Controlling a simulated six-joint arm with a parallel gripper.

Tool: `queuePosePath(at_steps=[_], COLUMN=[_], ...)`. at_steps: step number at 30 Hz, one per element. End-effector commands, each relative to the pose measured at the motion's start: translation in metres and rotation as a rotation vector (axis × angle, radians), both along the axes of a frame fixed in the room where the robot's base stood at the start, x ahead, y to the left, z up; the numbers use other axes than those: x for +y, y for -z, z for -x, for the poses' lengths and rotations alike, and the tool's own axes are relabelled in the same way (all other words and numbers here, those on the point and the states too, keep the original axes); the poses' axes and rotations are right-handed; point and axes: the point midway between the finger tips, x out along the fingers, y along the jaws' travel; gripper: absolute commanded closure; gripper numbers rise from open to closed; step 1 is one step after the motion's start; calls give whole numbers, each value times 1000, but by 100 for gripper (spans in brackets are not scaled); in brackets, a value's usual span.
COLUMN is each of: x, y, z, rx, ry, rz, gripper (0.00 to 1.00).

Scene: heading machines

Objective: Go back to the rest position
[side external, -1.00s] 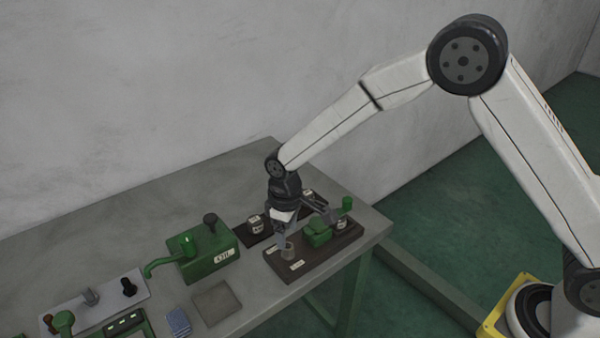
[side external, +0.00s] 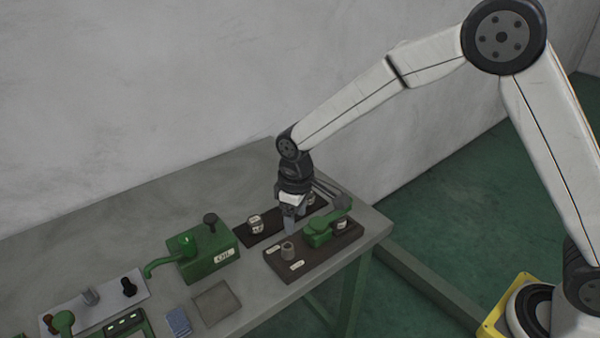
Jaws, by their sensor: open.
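My gripper (side external: 290,226) points down above the dark base plate (side external: 345,243) at the right end of the bench. It is open and no part shows between its fingers. A small grey-brown cylinder (side external: 287,251) stands on the plate, just below and in front of the fingertips. A green clamp-like fixture (side external: 318,232) sits on the same plate, right of my gripper, with a pale labelled cylinder (side external: 341,224) beside it. Part of the dark tray behind is hidden by my gripper.
The dark tray (side external: 248,240) holds labelled cylinders (side external: 256,224). A green machine (side external: 210,252) with a lever stands left. A grey pad (side external: 216,304), a blue block (side external: 178,321) and a control panel (side external: 125,325) lie near the front. The wall is behind; the bench's back left is clear.

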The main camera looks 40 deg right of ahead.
Motion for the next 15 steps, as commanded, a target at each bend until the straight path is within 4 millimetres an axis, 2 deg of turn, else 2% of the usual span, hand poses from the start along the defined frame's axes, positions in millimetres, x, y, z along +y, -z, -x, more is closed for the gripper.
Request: queuePosePath(at_steps=[8,15], x=[-50,-92], y=[-19,-29], z=[37,85], rx=[-59,-116], ry=[142,284], rz=[-18,-35], gripper=[26,26])
